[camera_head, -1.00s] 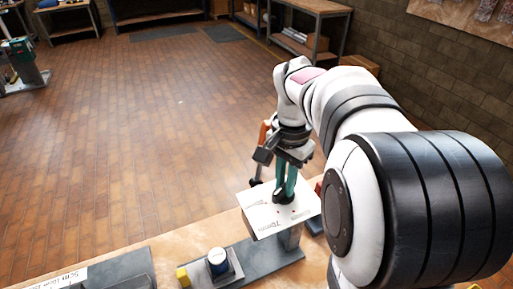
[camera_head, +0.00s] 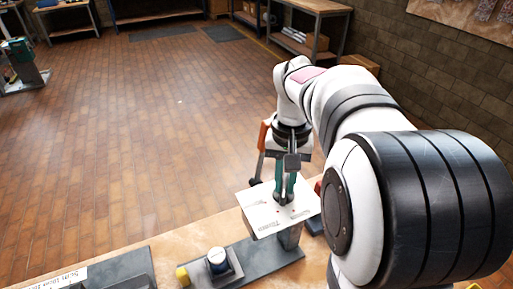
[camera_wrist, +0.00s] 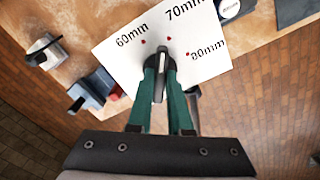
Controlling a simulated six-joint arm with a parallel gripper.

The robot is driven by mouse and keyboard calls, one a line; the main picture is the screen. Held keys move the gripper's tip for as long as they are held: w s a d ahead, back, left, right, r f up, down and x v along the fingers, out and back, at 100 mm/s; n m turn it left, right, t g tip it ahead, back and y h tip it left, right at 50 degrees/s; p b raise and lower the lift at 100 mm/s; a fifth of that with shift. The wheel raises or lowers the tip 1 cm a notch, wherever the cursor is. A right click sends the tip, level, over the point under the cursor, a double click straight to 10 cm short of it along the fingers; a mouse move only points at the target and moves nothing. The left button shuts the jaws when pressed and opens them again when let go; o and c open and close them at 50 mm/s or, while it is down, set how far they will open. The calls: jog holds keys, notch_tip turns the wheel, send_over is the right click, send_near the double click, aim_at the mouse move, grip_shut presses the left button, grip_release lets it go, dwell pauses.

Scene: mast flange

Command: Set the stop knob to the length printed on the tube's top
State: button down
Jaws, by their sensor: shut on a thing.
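The black stop knob (camera_wrist: 159,88) stands on a white plate (camera_wrist: 118,53) printed 60mm, 70mm and 80mm, each with a red dot. My gripper (camera_wrist: 160,75) has its green fingers shut on the knob from both sides. The knob's far end lies close to the 70mm dot; the exact alignment is hard to tell. In the head view my gripper (camera_head: 284,195) reaches down onto the plate (camera_head: 262,213). The tube (camera_head: 217,258), dark blue with a white top, stands upright in a grey holder. Its top print is too small to read; it is partly cut off in the wrist view (camera_wrist: 230,8).
A red and grey device (camera_wrist: 95,90) is beside the plate. A grey tray with a printed label (camera_head: 70,279) lies at the bench's left. The floor beyond is clear.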

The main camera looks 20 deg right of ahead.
aim_at(285, 184)
jog(key=n, duration=0.7)
jog(key=shift+w, duration=0.1)
dwell(0.5)
jog(key=c, duration=0.8)
grip_release()
jog(key=shift+c, duration=0.2)
notch_tip(285, 184, up, 16)
jog(key=shift+f, duration=0.1)
